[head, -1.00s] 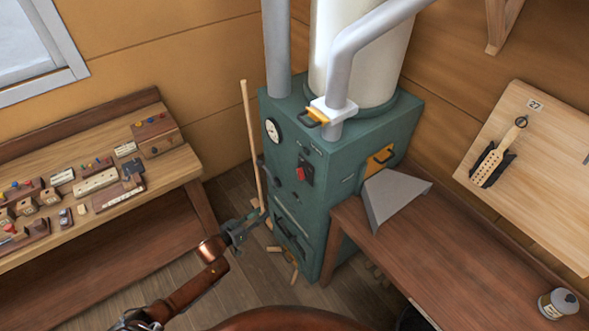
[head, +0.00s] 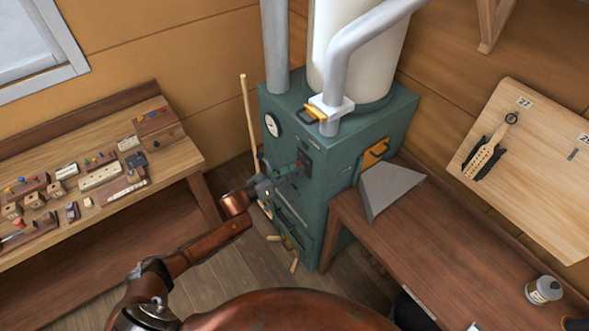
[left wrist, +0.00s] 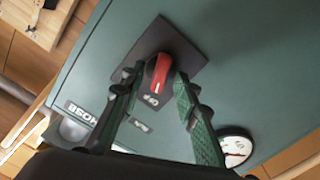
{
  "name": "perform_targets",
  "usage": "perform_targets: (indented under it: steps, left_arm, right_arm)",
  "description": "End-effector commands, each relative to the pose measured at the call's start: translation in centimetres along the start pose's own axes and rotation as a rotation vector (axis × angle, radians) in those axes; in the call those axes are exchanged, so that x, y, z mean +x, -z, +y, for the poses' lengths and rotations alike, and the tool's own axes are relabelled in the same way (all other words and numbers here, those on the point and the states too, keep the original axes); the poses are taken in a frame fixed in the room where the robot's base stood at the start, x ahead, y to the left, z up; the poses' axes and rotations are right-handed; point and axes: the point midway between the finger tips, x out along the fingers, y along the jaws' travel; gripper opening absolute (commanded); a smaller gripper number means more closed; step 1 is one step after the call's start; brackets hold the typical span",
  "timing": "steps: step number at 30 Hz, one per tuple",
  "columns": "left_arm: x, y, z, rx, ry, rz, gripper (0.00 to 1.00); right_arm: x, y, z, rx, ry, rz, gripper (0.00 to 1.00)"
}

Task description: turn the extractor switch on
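The extractor switch is a red rotary knob (left wrist: 161,76) on a dark square plate (left wrist: 178,50), on the front of a green machine (left wrist: 250,75). In the left wrist view my left gripper (left wrist: 158,84) is open, with one finger on each side of the knob. I cannot tell whether either finger touches it. In the head view my left gripper (head: 286,174) is in front of the switch plate (head: 304,163) and hides most of the knob. My right gripper is not in view.
The green machine (head: 345,165) carries a round gauge (head: 272,125) and grey pipes. A wooden stick (head: 249,120) leans at its left. A bench with small parts (head: 190,150) stands left. A brown table (head: 440,240) with a grey hood (head: 388,190) stands right.

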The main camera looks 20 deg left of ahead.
Motion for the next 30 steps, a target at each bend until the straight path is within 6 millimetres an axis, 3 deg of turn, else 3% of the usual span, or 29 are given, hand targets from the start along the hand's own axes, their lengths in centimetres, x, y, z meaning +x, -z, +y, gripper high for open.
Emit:
perform_targets:
  steps: [9, 21, 30]
  left_arm:
    - [0.28, -0.06, 0.02, 0.000, 0.000, -0.001, 0.28]
    - [0.23, -0.03, -0.01, 0.000, 0.000, 0.000, 0.01]
    - [0.19, -0.03, -0.03, 0.002, 0.001, 0.000, 0.00]
  right_arm:
    - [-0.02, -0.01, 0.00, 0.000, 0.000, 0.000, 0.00]
    - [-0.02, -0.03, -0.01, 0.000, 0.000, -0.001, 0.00]
    - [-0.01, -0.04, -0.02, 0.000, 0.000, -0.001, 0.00]
